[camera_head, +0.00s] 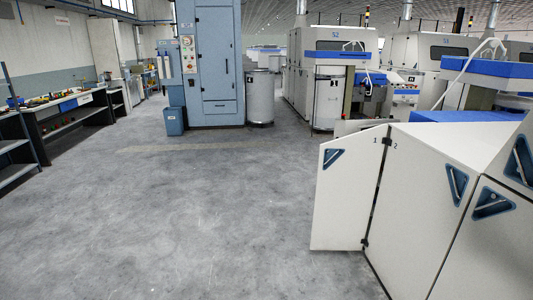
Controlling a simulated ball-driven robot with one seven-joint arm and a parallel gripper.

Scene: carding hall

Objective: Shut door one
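Door one (345,200) is a pale grey panel marked "1" at its upper right, at the right of the head view. It stands out to the left from the machine corner, swung open. Dark hinges (365,243) join its right edge to the machine beside door two (420,210), which is marked "2". A blue triangular recessed handle (332,158) sits near door one's upper left corner. The opening behind door one is hidden from this side. My gripper is not in view.
Door two and the panel right of it look closed, with blue recessed handles (457,184). Open grey floor (190,210) lies left of door one. A blue cabinet (212,65) and metal can (260,97) stand behind. A workbench (70,115) lines the left wall.

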